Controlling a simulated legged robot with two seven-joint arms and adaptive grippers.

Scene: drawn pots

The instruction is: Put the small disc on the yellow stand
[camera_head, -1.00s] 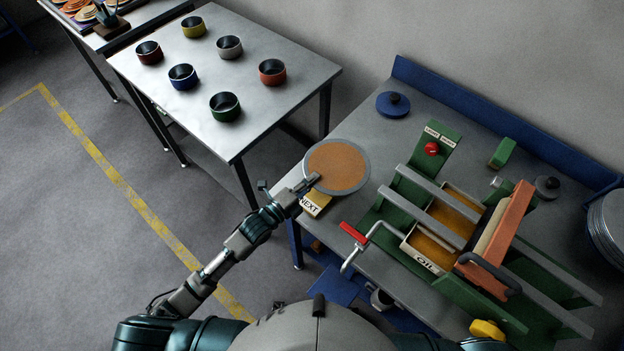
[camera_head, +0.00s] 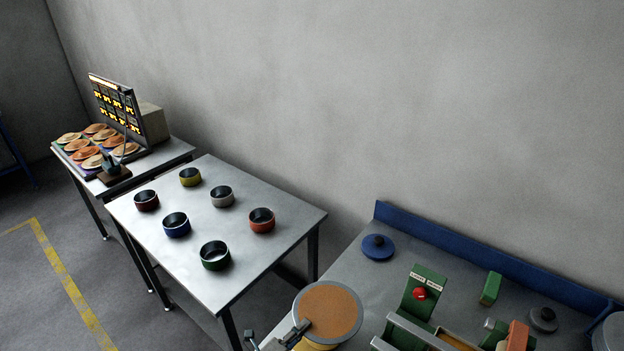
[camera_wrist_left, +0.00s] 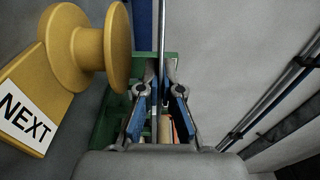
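The disc (camera_head: 333,306), orange-brown with a grey rim, is held flat at the near end of the right-hand table. My left gripper (camera_head: 304,327) is shut on its near left edge. In the left wrist view the disc (camera_wrist_left: 162,35) is a thin grey strip seen edge-on between the fingertips (camera_wrist_left: 158,85). The yellow stand (camera_wrist_left: 117,45), spool-shaped with a NEXT label on its base, lies beside the strip there, with a gap between them. In the head view the disc hides most of the stand. My right gripper is out of view.
Several coloured pots (camera_head: 215,255) stand on the middle table (camera_head: 185,280). Flat coloured discs (camera_head: 95,145) lie before a display board (camera_head: 118,105) at the far left. A blue lid (camera_head: 378,247), a grey lid (camera_head: 543,319) and a green fixture (camera_head: 424,288) are on the right-hand table.

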